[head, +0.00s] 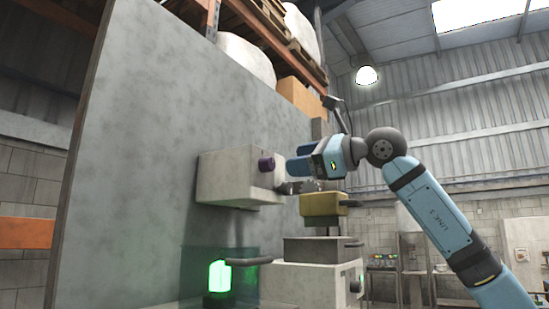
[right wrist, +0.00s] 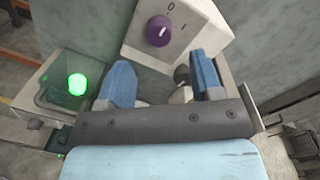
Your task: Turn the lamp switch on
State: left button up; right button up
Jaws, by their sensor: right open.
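A pale grey switch box (head: 235,178) is mounted on the grey panel and carries a round purple knob (head: 266,164). The right wrist view shows the knob (right wrist: 159,31) with a small white mark, and 0 and I labels on the box face (right wrist: 190,45). I cannot tell for sure which label the mark points at. My right gripper (head: 290,169) is open with its blue fingers close to the knob's side of the box. In the right wrist view its fingers (right wrist: 163,80) are apart with the knob beyond them. My left gripper is not in view.
A green lamp (head: 218,277) glows at the lower left, and it also shows in the right wrist view (right wrist: 77,84). A yellowish box (head: 320,204) and a grey box with a handle (head: 311,250) stand below my right gripper. The tall panel (head: 150,130) blocks the left side.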

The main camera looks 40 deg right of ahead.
aim_at(273, 164)
jog(key=p+x, duration=0.1)
jog(key=x, duration=0.5)
jog(key=shift+w+a, duration=0.15)
jog(key=shift+w, duration=0.05)
jog(key=shift+c, duration=0.2)
jog(key=c, duration=0.9)
